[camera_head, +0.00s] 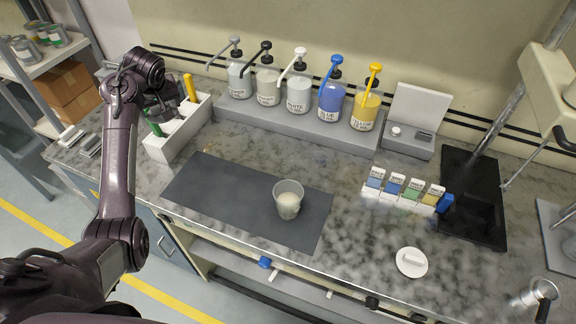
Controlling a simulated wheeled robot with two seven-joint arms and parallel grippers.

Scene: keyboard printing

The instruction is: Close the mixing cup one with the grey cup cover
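The mixing cup (288,205), clear with pale contents low inside, stands upright on the dark grey mat (215,190); its top looks open. A pale round cover (412,265) with a raised handle lies apart from it on the counter, to the right and nearer the front edge. I take it as the grey cup cover. My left gripper (166,112) is at the white box at the left, far from both cup and cover. Its fingers are too small and partly hidden to show whether they are open. My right gripper is not in view.
A row of labelled pump bottles (297,95) stands on a grey ledge at the back. The white box (180,145) holds green and yellow-handled tools. A rack of small labelled blocks (404,192) and a black stand base (470,215) are right. Counter between mat and cover is clear.

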